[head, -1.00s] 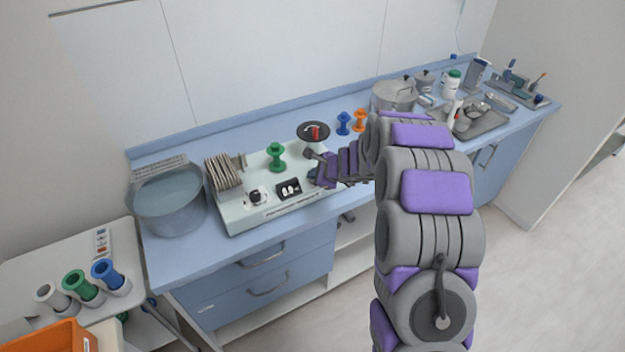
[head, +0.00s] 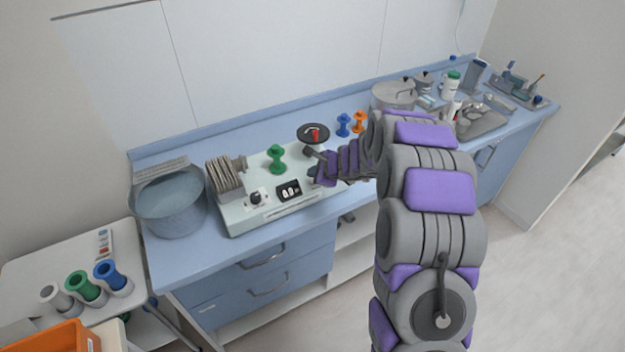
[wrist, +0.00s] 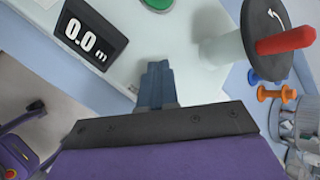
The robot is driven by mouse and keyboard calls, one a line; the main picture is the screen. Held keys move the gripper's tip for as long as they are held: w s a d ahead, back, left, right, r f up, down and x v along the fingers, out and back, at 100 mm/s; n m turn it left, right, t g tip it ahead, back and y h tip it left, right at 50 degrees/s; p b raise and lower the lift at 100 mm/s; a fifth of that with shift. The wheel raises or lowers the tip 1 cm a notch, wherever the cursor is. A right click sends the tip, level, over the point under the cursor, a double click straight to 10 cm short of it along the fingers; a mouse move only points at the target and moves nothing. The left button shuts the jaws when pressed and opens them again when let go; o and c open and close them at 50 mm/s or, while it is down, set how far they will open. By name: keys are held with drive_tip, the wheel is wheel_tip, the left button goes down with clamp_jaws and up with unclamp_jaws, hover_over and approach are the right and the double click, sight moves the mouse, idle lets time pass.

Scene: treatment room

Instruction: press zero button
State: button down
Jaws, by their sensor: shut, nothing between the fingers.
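The pale bench device (head: 240,212) stands on the blue counter. It carries a dark display (head: 289,190), which reads 0.0 in the wrist view (wrist: 88,36). A black knob (head: 256,198) sits left of the display. I cannot make out a zero button; it may be hidden by my gripper. My gripper (head: 314,173) is over the right part of the device, right of the display. In the wrist view its blue-grey fingers (wrist: 154,76) are together and empty above the pale top. I cannot tell whether they touch it.
A green spool (head: 277,158) stands behind the display. A black disc with a red handle (head: 315,134) rises behind my gripper. Discs in a rack (head: 224,172) and a water basin (head: 170,205) are to the left. Blue (head: 343,124) and orange spools (head: 360,121) stand behind right.

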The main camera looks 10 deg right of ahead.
wheel_tip(320, 180, up, 5)
drive_tip(key=p, duration=0.4)
drive_tip(key=shift+p, duration=0.35)
idle(0.6)
